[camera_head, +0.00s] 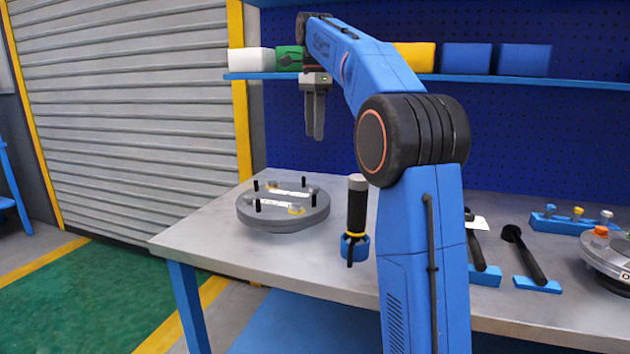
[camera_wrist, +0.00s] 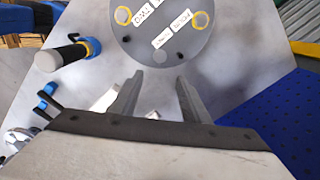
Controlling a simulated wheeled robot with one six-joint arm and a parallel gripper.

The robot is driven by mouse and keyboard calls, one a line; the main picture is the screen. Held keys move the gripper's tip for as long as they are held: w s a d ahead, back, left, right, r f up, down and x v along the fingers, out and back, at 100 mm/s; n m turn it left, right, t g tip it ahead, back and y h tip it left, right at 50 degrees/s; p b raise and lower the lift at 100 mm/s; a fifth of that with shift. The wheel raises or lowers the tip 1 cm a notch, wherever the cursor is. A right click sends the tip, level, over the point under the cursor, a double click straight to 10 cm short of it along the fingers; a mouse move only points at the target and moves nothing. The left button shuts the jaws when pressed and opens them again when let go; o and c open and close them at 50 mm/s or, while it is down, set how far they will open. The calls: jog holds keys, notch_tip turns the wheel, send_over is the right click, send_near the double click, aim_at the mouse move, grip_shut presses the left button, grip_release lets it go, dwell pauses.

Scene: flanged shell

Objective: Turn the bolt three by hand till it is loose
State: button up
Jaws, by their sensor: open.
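The flanged shell (camera_head: 283,218) is a round grey disc lying on the workbench, with upright black studs and white labels on top. I cannot tell from the labels which one is bolt three. My gripper (camera_head: 315,136) hangs above and behind the shell, fingers pointing down, open and empty. In the wrist view its fingertips (camera_wrist: 157,78) are apart, with the shell beyond them, partly cut off by the frame's top.
A black-handled tool (camera_head: 357,205) stands in a blue holder right of the shell. Farther right are black tools (camera_head: 524,255) in blue holders, a blue rack (camera_head: 560,225) and a round grey part (camera_head: 606,268). A shelf (camera_head: 520,83) with bins runs along the back.

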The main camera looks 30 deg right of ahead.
aim_at(314, 187)
notch_tip(314, 187, down, 16)
jog(key=shift+r, duration=0.15)
dwell(0.4)
jog(key=c, duration=1.1)
